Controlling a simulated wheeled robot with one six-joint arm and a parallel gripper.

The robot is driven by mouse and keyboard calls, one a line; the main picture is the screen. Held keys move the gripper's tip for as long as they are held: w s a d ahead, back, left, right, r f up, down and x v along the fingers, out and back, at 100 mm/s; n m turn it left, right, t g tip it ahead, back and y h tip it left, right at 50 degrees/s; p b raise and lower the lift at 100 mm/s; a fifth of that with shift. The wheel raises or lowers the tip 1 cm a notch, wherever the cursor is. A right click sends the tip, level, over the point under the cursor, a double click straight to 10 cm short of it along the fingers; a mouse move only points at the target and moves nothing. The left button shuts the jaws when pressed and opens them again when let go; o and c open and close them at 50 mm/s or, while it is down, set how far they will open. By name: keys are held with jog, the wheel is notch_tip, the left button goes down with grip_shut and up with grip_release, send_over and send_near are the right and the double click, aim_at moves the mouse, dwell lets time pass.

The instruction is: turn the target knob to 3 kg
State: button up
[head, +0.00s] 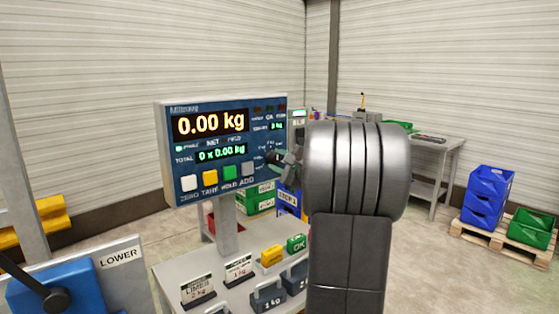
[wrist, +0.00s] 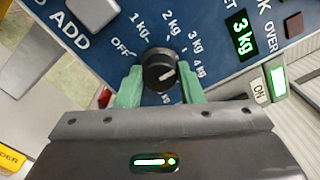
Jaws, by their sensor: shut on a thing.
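The target knob (wrist: 159,66) is black and round, on the blue panel of the scale display (head: 222,150). In the wrist view, labels OFF, 1 kg, 2 kg, 3 kg and 4 kg ring it; another kg label below it is partly hidden. Its white mark points right and slightly up, towards the 3 kg and 4 kg side; I cannot tell exactly which label. The small green readout (wrist: 242,36) shows 3 kg. My gripper (wrist: 160,80) has its green fingers on either side of the knob, shut on it. In the head view my arm hides the knob.
The main readout shows 0.00 kg. Buttons line the panel's lower edge, with an ADD button (head: 247,168) near my gripper. Below are a bench (head: 165,270) with weights and label cards. Blue crates (head: 487,195) and a workbench (head: 432,150) stand at the right.

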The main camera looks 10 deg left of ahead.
jog(key=shift+r, duration=0.35)
jog(key=o, duration=0.9)
jog(key=shift+c, duration=0.2)
jog(key=shift+o, duration=0.7)
jog(key=shift+w+a+f, duration=0.1)
jog(key=shift+a+f, duration=0.1)
jog(key=shift+d+f, duration=0.1)
jog(key=shift+d, duration=0.2)
jog(key=b+v, duration=0.2)
jog(key=v, duration=1.1)
jog(key=shift+s, duration=0.25)
jog(key=p+x, duration=0.2)
jog(key=x, duration=1.1)
jog(key=shift+w+a, duration=0.25)
jog(key=shift+s+d, duration=0.1)
jog(key=shift+d, duration=0.05)
